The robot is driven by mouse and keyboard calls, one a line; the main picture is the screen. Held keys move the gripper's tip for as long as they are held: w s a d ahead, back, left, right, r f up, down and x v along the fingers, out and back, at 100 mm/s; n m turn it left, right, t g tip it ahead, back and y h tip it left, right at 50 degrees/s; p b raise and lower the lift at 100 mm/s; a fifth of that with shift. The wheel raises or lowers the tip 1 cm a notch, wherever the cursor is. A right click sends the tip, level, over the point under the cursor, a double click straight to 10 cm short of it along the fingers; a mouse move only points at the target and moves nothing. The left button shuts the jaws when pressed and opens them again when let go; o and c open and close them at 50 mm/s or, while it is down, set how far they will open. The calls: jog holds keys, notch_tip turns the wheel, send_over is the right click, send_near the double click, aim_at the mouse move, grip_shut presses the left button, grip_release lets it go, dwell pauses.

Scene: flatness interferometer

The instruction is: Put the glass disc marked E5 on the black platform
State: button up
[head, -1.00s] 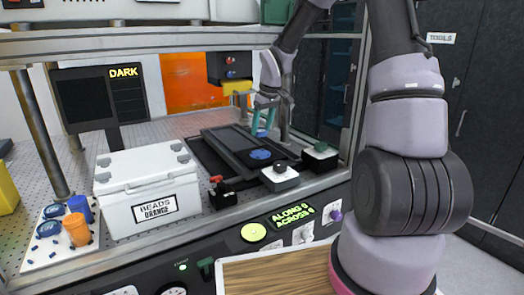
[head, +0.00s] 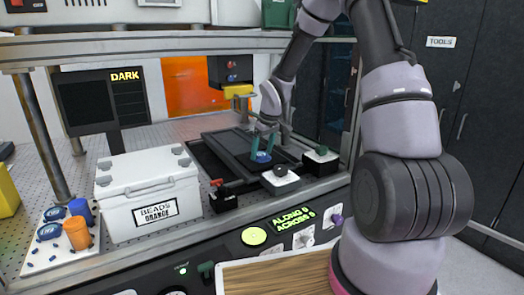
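A blue glass disc (head: 262,157) is at the right part of the black platform (head: 228,144), a flat dark plate on the instrument bed. Its marking is too small to read. My gripper (head: 262,149) is down at this disc, with its teal fingers on either side of it. I cannot tell whether the fingers press on the disc or stand apart from it. Two more blue discs, an upper one (head: 55,214) and a lower one (head: 48,231), lie on the white board at the left. Their markings are not legible either.
A white case labelled BEADS ORANGE (head: 150,185) stands left of the platform. Orange (head: 77,234) and blue (head: 82,209) cups are on the white board (head: 62,262). Black-and-white knob blocks (head: 280,181) sit by the platform's right side. An overhead rail (head: 150,40) crosses above.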

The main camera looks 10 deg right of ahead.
jog(key=shift+o, duration=0.2)
jog(key=shift+r, duration=0.1)
jog(key=s+d+r+m+t, duration=0.1)
jog(key=s+r, duration=0.4)
jog(key=r, duration=0.3)
jog(key=s+d+r+m+h, duration=0.15)
jog(key=s+r, duration=0.25)
jog(key=r, duration=0.4)
jog(key=s+d+r+m+t, duration=0.1)
jog(key=s+d+r+m, duration=0.1)
jog(key=s+r, duration=0.4)
jog(key=s+r+m+t+y, duration=0.1)
jog(key=s+r+m, duration=0.1)
jog(key=s, duration=0.5)
jog(key=s+d+r+m+t+y, duration=0.1)
jog(key=s+r+m, duration=0.2)
jog(key=s+r, duration=0.2)
jog(key=s, duration=0.2)
jog(key=shift+s+r, duration=0.15)
jog(key=shift+s, duration=0.25)
jog(key=shift+m, duration=0.25)
